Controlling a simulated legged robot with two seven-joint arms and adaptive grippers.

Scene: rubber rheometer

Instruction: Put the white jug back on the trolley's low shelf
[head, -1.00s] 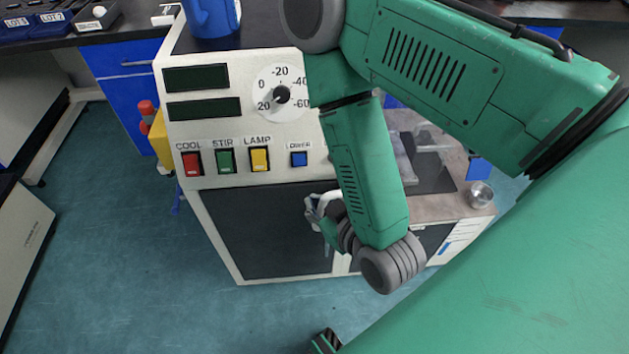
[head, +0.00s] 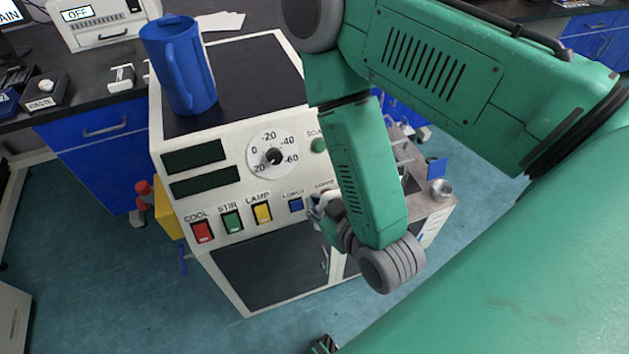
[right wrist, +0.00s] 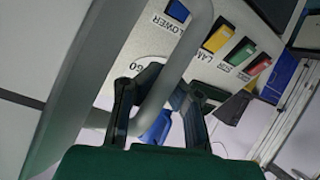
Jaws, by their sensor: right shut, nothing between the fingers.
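My right gripper (head: 318,208) is in front of the control panel, partly hidden by my own forearm in the head view. In the head view no jug body shows clearly behind my arm. The trolley's low shelf cannot be made out. My left gripper is not clearly in view.
The white rheometer cabinet (head: 203,258) has coloured switches and a dial. A blue jug (head: 180,70) stands upright on its dark top. A small metal cup (head: 441,188) stands on a side surface at right. Bare floor (head: 105,255) lies left of the cabinet.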

